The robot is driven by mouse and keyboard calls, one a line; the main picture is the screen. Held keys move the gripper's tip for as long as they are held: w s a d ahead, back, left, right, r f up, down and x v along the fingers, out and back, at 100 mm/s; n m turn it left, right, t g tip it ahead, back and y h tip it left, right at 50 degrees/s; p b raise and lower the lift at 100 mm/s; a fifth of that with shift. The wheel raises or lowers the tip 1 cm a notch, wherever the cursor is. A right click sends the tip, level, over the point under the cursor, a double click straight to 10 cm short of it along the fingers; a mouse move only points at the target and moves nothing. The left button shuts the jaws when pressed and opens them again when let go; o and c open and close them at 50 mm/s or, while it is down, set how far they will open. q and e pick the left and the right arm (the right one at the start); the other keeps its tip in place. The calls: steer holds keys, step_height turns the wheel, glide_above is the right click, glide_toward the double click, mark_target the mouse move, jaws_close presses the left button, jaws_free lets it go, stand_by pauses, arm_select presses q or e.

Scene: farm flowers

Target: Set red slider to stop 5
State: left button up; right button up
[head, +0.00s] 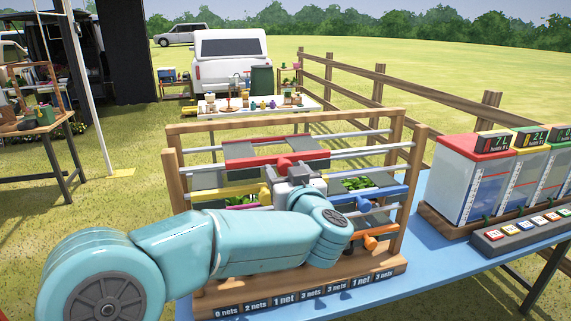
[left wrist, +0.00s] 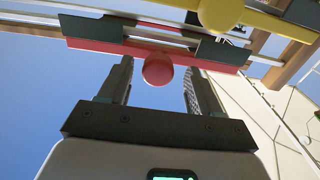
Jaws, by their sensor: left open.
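The red slider (head: 246,149) is on the top rails of a wooden frame (head: 172,160), left of the middle in the head view. Its round red knob (head: 285,163) faces me. My left gripper (head: 287,172) is at the knob, its fingers largely hidden in the head view. In the left wrist view the open fingers (left wrist: 159,72) stand on either side of the red knob (left wrist: 157,70), with gaps visible at both sides. The red slider bar (left wrist: 95,47) lies just beyond the fingertips. A strip of net labels (head: 283,298) runs along the frame's base. My right gripper is out of view.
A yellow slider (head: 230,192), a blue slider (head: 386,191) and an orange knob (head: 371,243) sit lower in the frame. The yellow knob (left wrist: 219,14) shows in the wrist view. Clear bins (head: 466,185) and a button panel (head: 520,233) stand right on the blue table (head: 432,262).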

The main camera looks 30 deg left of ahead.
arm_select(q)
steer(key=shift+x, duration=0.75)
steer(key=shift+w+a, duration=0.3)
steer(key=shift+w, duration=0.1)
